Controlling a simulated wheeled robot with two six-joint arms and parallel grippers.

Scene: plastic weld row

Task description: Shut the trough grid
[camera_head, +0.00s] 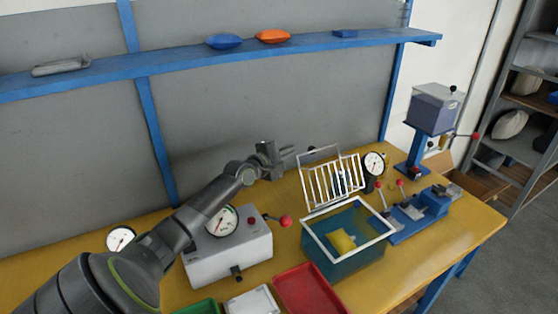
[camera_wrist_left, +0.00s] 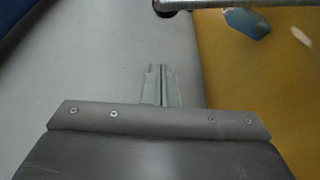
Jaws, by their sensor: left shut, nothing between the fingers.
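The trough (camera_head: 345,262) is a teal box with a white rim on the yellow bench, right of centre in the head view. A yellow object (camera_head: 341,241) lies inside it. The white barred grid (camera_head: 331,184) stands raised, tilted up at the trough's back edge, so the trough is open on top. My left gripper (camera_head: 292,152) is just left of and behind the top of the grid, with its fingers together and empty. In the left wrist view its fingers (camera_wrist_left: 161,85) show closed, with a light bar (camera_wrist_left: 230,3) beyond them at the top. My right gripper is not in view.
A grey box with a dial and red-knobbed lever (camera_head: 228,250) stands left of the trough. A blue lever fixture (camera_head: 415,215) is right of it. A red tray (camera_head: 309,290) lies in front. A round gauge (camera_head: 374,163) stands close right of the grid. A blue shelf (camera_head: 200,64) runs above.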

